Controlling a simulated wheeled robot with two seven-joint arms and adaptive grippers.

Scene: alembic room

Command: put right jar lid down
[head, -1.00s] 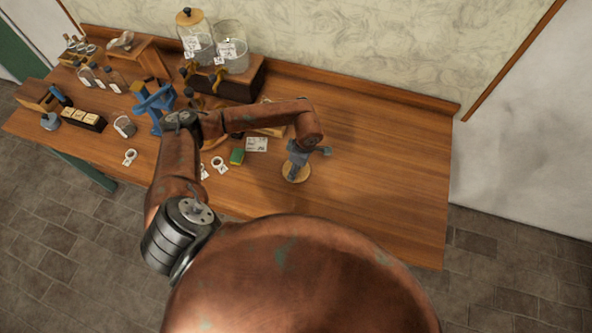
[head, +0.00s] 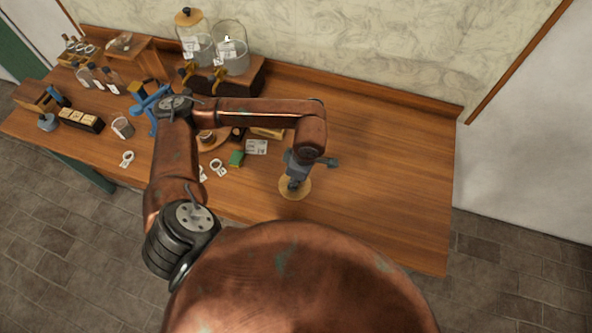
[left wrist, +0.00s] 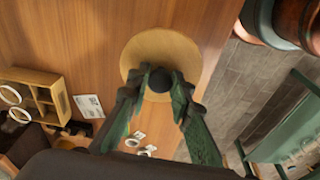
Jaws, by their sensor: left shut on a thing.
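The right jar lid (head: 300,193) is a round wooden disc with a dark knob. In the head view it is over the front part of the bare table, right of the green block. My left gripper (head: 293,182) points down at it and is shut on its knob. The left wrist view shows the lid (left wrist: 152,48) flat under my left gripper (left wrist: 160,82), with the dark knob between the green fingers. I cannot tell whether the lid touches the table. The right jar (head: 231,55) is glass and lidless on the back stand. My right gripper is out of view.
The left jar (head: 190,35) wears its wooden lid. A green block (head: 236,159), a paper card (head: 257,147) and white tags (head: 218,167) lie left of my gripper. The table (head: 390,170) is clear to the right. Its front edge is close to the lid.

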